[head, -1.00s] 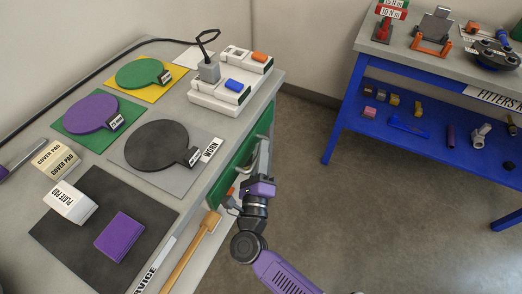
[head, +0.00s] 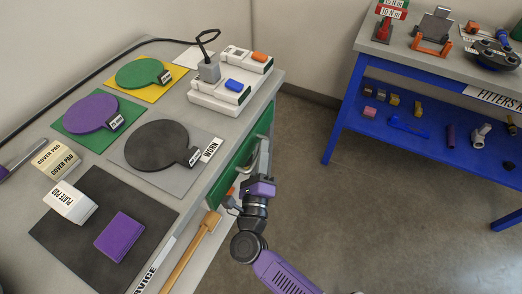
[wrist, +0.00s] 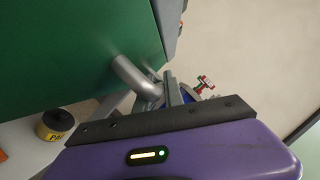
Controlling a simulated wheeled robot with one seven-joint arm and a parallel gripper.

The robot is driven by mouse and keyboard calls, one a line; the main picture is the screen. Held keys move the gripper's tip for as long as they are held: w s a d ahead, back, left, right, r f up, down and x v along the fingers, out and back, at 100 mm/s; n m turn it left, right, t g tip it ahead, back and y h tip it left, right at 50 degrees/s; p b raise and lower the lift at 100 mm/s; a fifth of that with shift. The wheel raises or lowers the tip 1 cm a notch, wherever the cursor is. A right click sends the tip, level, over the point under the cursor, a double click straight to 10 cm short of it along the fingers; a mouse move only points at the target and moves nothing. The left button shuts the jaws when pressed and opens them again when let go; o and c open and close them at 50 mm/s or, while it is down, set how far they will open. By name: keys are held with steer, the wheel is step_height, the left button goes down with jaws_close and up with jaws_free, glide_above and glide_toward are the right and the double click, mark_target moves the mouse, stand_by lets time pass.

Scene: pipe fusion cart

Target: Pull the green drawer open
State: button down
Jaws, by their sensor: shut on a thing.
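The green drawer (head: 238,163) is set in the side of the grey cart, below the worktop edge. Its front looks about flush with the cart side in the head view. In the wrist view the green front (wrist: 70,45) fills the upper left. A grey bar handle (wrist: 133,78) stands out from it. My gripper (head: 256,172) is at the drawer front, and its fingers (wrist: 172,92) are shut on the handle in the wrist view. The exact contact is partly hidden by the purple gripper body.
A wooden-handled tool (head: 190,252) sticks out along the cart side, close to my arm. The cart top (head: 165,95) holds discs, pads and a white two-button unit (head: 230,88). A blue bench (head: 430,140) stands at the right. The floor between is clear.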

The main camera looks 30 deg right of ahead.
stand_by(0.4)
steer(key=s+d+b, duration=0.1)
steer(key=s+d, duration=1.1)
steer(key=s, duration=0.5)
steer(key=shift+d, duration=0.15)
steer(key=c, duration=1.7)
jaws_free()
steer(key=b+v, duration=0.1)
steer(key=v, duration=0.6)
steer(key=shift+s+f, duration=0.1)
steer(key=shift+s, duration=0.2)
steer(key=shift+a, duration=0.25)
